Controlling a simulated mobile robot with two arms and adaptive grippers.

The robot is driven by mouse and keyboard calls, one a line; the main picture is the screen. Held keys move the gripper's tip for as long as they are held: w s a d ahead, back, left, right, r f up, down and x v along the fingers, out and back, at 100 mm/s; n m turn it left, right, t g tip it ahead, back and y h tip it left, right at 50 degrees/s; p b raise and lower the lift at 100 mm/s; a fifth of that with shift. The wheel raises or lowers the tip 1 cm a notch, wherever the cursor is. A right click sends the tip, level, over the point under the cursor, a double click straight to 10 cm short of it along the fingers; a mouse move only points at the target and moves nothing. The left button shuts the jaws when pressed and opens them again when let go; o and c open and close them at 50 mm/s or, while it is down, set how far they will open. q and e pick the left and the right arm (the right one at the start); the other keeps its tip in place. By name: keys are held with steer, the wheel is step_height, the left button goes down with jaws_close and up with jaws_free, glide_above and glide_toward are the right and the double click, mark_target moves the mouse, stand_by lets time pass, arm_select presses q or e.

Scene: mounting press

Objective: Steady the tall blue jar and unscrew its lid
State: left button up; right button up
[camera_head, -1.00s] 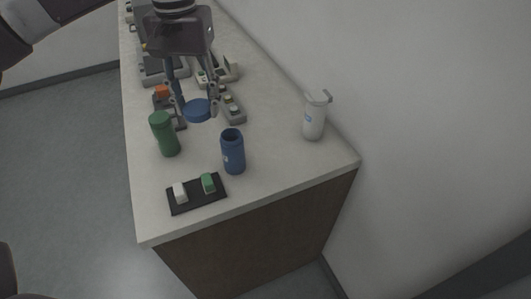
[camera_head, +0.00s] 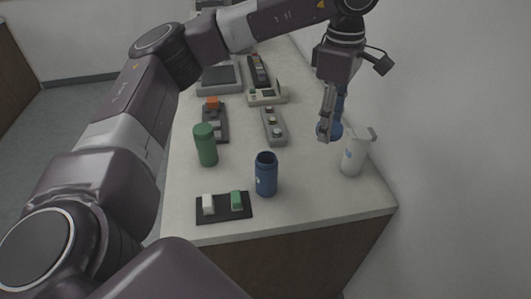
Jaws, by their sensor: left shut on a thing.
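The tall blue jar (camera_head: 266,176) stands upright on the counter near its front edge, with its dark mouth open. Its blue lid (camera_head: 336,131) is off the jar. My left gripper (camera_head: 329,128) is shut on the lid, to the right of and behind the jar, beside the white pitcher. A finger hides part of the lid, and I cannot tell whether the lid touches the counter. My right gripper is out of view, and nothing holds the jar.
A green jar (camera_head: 205,145) stands left of the blue jar. A black tray (camera_head: 224,216) with a white and a green block lies in front. The white pitcher (camera_head: 353,155) stands near the wall. Grey devices (camera_head: 273,127) line the counter (camera_head: 310,205) behind.

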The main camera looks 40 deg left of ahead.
arm_select(q)
steer(key=n, duration=0.2)
steer(key=a+n, duration=0.1)
steer(key=n, duration=0.2)
steer(key=shift+w+f, duration=0.2)
steer(key=n, duration=0.2)
steer(key=a+n, duration=0.1)
steer(key=n, duration=0.1)
steer(key=shift+w+a+f+n, duration=0.1)
steer(key=shift+a+f+n, duration=0.1)
steer(key=shift+n, duration=0.1)
steer(key=a+n, duration=0.1)
steer(key=n, duration=0.4)
steer(key=n+p, duration=0.2)
steer(key=n, duration=2.2)
glide_above(285, 178)
step_height(285, 178, down, 3)
step_height(285, 178, down, 15)
steer(key=shift+f, duration=2.55)
